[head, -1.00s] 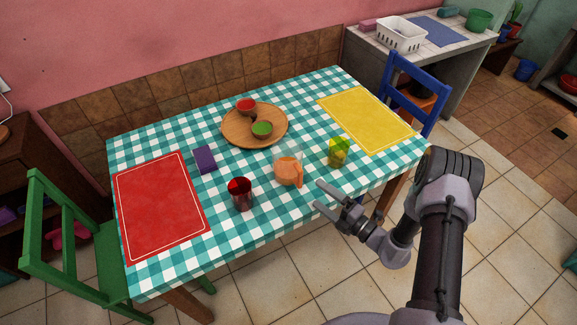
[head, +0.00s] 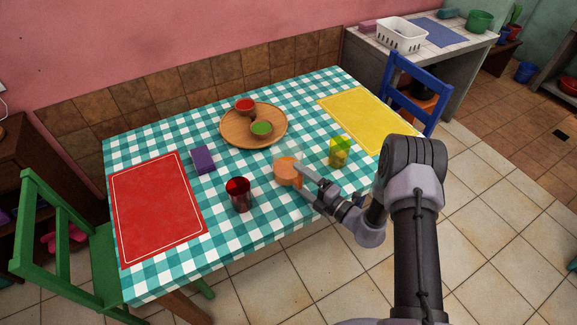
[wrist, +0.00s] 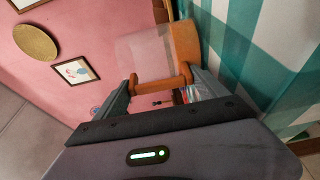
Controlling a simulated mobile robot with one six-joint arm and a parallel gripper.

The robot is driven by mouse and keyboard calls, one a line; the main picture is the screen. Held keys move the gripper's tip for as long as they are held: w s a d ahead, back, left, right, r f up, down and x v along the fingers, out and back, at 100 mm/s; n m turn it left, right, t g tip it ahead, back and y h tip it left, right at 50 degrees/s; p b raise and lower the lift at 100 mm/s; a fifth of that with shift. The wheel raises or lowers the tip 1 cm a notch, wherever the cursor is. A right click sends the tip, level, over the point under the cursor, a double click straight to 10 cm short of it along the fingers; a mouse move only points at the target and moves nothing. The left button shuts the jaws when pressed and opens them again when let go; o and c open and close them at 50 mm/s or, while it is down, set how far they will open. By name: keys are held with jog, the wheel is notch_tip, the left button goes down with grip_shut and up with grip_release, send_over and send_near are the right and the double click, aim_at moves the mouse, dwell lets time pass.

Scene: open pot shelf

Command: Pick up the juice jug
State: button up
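The juice jug (head: 287,172) stands upright on the checked tablecloth near its front edge. It is clear, with orange juice in its lower part. In the wrist view the jug (wrist: 150,52) lies just beyond my fingertips, and its orange handle (wrist: 160,84) spans the gap between them. My gripper (head: 308,180) is at the jug's right side, on the handle side. It also shows in the wrist view (wrist: 160,92) with its fingers apart. I cannot tell whether either finger touches the handle.
A dark red cup (head: 239,195) stands left of the jug, and a yellow-green cup (head: 340,151) stands to its right. A purple box (head: 203,160) is farther left.

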jog(key=c, duration=0.9)
